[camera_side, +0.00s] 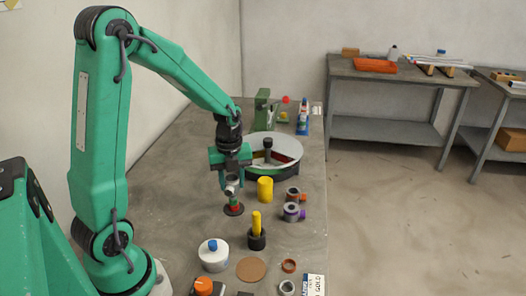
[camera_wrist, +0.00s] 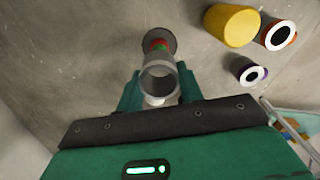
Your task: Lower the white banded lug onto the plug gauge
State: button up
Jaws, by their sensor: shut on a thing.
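My gripper (camera_side: 230,180) is shut on the white banded lug (camera_wrist: 160,82), a pale ring with a grey body and an open bore. The lug also shows in the side view (camera_side: 231,188), under the jaws. A red and green post on a dark round base, which looks like the plug gauge (camera_side: 235,206), stands upright on the bench just below the lug. In the wrist view the gauge (camera_wrist: 158,44) shows beyond the lug's upper edge. The lug looks above the gauge; the size of any gap is hard to tell.
A yellow cylinder (camera_side: 265,189) and two ring lugs, one orange-marked (camera_side: 293,195) and one purple-marked (camera_side: 292,212), stand to the right. A yellow pin in a black base (camera_side: 256,234) and a white round pot (camera_side: 213,255) are nearer. A round tray (camera_side: 290,150) lies behind.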

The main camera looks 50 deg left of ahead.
aim_at(233, 199)
jog(key=shift+f, duration=3.5)
dwell(0.8)
jog(key=o, duration=1.2)
jog(key=shift+o, duration=0.2)
jog(key=shift+r, duration=0.2)
jog(key=shift+r, duration=4.35)
